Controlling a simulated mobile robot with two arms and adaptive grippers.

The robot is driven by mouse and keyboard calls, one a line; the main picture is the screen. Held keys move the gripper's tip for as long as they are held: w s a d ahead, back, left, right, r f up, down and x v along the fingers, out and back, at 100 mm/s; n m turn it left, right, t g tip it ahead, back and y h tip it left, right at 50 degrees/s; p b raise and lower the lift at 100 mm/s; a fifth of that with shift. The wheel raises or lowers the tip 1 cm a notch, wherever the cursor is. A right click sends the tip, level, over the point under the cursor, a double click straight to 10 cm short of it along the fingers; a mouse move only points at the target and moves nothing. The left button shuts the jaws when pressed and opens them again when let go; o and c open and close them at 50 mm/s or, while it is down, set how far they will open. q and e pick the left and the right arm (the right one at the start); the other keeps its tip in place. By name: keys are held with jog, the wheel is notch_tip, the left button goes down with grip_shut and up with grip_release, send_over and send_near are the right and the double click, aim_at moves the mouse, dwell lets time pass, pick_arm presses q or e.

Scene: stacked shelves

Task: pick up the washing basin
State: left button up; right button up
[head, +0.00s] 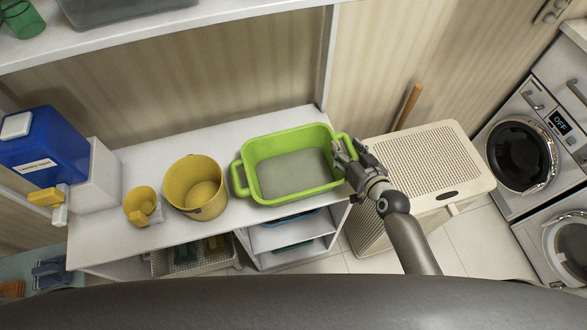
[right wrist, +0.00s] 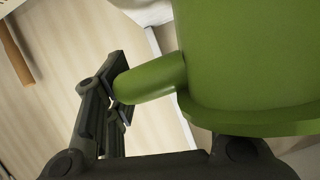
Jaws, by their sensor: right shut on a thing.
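The washing basin (head: 262,147) is a green tub with a grey inside and a loop handle at each end. It sits upright on the white shelf (head: 225,222), at its right part. My right gripper (head: 345,155) is at the basin's right handle and is shut on it. In the right wrist view the basin's green wall (right wrist: 250,60) fills the right side. The handle (right wrist: 150,80) reaches to the dark gripper fingers (right wrist: 122,88); part of the grip is hidden. My left gripper is not in view.
A yellow bucket (head: 183,206) stands left of the basin, with a smaller yellow cup (head: 138,208) and a blue container (head: 52,148) further left. A beige hamper (head: 432,180) stands right of the shelf, under my right arm. Washing machines (head: 522,155) are at the far right.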

grip_shut()
jog(key=shift+w+r, duration=0.1)
jog(key=shift+r, duration=0.1)
